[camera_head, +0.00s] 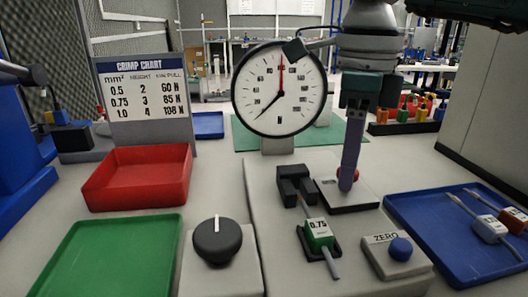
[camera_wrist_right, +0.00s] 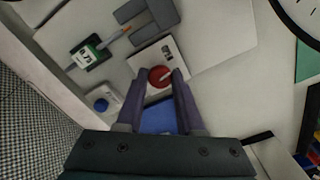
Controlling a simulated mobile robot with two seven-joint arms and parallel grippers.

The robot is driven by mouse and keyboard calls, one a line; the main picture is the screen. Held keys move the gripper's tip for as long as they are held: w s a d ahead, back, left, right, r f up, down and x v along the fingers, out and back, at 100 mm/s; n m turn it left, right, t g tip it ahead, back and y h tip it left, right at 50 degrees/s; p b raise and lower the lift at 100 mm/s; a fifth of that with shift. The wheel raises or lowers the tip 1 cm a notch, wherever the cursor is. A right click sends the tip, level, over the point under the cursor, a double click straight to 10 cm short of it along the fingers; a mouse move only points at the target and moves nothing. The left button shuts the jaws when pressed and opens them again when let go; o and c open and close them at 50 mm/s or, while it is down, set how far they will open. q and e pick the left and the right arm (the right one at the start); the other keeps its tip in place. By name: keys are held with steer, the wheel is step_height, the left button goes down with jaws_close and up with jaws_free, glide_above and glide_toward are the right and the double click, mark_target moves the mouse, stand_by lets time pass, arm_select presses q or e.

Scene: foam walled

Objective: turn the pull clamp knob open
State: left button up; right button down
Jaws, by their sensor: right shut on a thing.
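The red clamp knob (camera_head: 347,177) stands on a small pale block with dark edges (camera_head: 350,197), right of the dial gauge's foot. It also shows in the wrist view as a red disc (camera_wrist_right: 160,76) with a pale pointer line slanting up to the right. My right gripper (camera_head: 349,180) comes down from above, its fingers on either side of the knob and shut on it. The fingers hide part of the knob in the head view. A green connector marked 0.75 (camera_head: 319,232) lies beside it, its cable end toward a dark clamp (camera_head: 293,183). My left gripper is not in view.
A round dial gauge (camera_head: 262,95) stands behind. A ZERO block with a blue button (camera_head: 401,247) is at front right, near a blue tray (camera_head: 440,258). A black knob (camera_head: 217,240), a red tray (camera_head: 130,195) and a green tray (camera_head: 85,270) are left.

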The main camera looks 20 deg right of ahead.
steer(key=n, duration=0.4)
steer(key=shift+b, duration=0.35)
steer(key=shift+n, duration=1.4)
steer(key=shift+r, duration=0.1)
steer(key=c, duration=0.5)
jaws_free()
steer(key=shift+c, duration=0.2)
step_height(320, 180, up, 10)
